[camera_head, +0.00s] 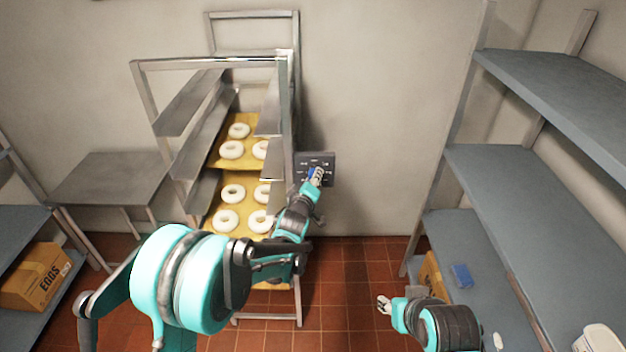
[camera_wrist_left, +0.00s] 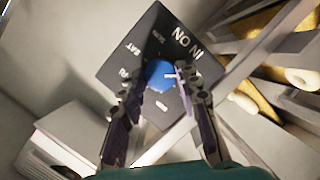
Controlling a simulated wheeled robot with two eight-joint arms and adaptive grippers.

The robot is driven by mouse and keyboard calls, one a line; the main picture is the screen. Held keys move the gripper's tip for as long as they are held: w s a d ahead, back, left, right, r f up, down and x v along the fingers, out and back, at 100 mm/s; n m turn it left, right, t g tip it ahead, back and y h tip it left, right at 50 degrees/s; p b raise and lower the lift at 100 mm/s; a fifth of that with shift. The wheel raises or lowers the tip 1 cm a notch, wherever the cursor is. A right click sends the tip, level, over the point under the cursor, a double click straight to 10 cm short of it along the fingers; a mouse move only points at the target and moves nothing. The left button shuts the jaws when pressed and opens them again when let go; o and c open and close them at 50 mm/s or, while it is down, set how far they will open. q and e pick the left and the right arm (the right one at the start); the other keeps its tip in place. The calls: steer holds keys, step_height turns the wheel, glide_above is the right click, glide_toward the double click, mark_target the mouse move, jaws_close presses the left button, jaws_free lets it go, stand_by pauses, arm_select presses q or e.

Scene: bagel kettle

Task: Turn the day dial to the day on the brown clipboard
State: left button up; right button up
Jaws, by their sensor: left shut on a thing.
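The blue day dial (camera_wrist_left: 158,72) sits on a dark square panel (camera_wrist_left: 150,30) with white lettering, tilted in the left wrist view. SAT is legible at its upper left and other words are partly covered. A white mark shows at the dial's right side. My left gripper (camera_wrist_left: 158,88) has one finger on each side of the dial and is shut on it. In the head view the panel (camera_head: 326,158) is on the back wall right of the rack, with my left gripper (camera_head: 316,176) at it. My right gripper (camera_head: 384,304) is low over the floor, away from the panel; its jaws are too small to judge. I see no brown clipboard.
A metal rack (camera_head: 140,64) with bagels on yellow trays stands left of the panel, close to my left arm. Grey shelves (camera_head: 535,190) fill the right side. A metal table (camera_head: 110,178) and an egg box (camera_head: 36,278) are at left. Tiled floor is open in the middle.

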arm_select(q)
steer(key=shift+d+r+m+g+y+b, duration=0.15)
steer(key=shift+m+y+b, duration=0.5)
steer(key=shift+m, duration=0.95)
steer(key=shift+d+f+m+g+y+b, duration=0.15)
steer(key=shift+m+y+b, duration=0.25)
steer(key=shift+m+y, duration=0.85)
steer(key=shift+r+m+h, duration=0.1)
steer(key=shift+m+h, duration=0.2)
steer(key=shift+m, duration=0.15)
steer(key=o, duration=1.1)
steer(key=v, duration=1.2)
steer(key=shift+a, duration=0.1)
